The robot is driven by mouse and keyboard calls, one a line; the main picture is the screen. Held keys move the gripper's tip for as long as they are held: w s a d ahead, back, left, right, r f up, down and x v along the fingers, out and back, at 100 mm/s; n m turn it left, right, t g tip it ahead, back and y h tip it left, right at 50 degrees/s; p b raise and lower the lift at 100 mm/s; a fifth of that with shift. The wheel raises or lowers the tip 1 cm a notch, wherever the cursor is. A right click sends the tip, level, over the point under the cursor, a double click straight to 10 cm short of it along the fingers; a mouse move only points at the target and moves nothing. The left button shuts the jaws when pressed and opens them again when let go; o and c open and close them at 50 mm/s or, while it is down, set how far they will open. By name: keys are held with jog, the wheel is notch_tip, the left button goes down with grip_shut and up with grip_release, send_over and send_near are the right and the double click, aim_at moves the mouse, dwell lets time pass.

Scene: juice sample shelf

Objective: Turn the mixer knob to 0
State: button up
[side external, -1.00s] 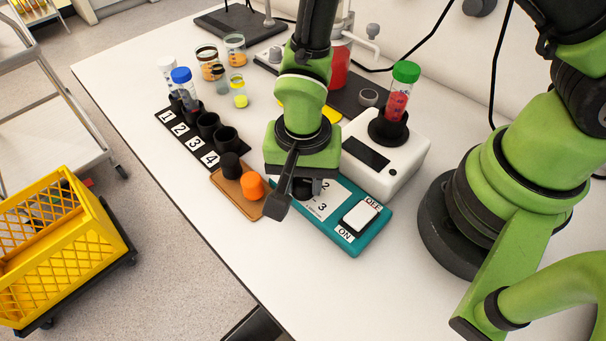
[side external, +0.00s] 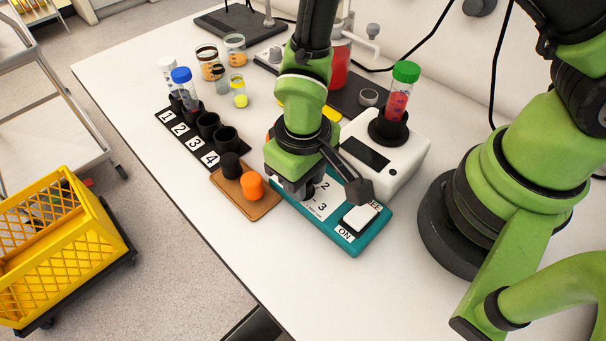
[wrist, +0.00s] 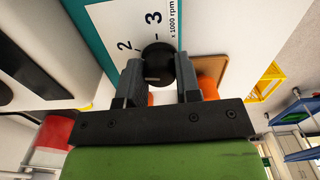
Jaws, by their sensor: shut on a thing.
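The mixer's teal base (side external: 376,233) has a white dial plate (side external: 322,206) with the numbers 2 and 3 showing. The wrist view shows the black round knob (wrist: 157,60) beside those numbers. My gripper (wrist: 159,76) has one finger on each side of the knob and is shut on it. A short pale mark shows on the knob's near side in the wrist view. The 0 and the rest of the scale are hidden. In the side view my gripper (side external: 296,190) stands over the dial and hides the knob.
A white rocker switch (side external: 360,216) marked ON and OFF is right of the dial. A white device (side external: 400,160) holding a green-capped tube (side external: 402,90) stands behind. The table's front is clear.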

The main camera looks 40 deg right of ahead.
jog(key=n, duration=0.5)
jog(key=shift+n, duration=0.3)
jog(key=n, duration=1.4)
dwell(0.4)
jog(key=o, duration=0.9)
jog(key=shift+o, duration=0.2)
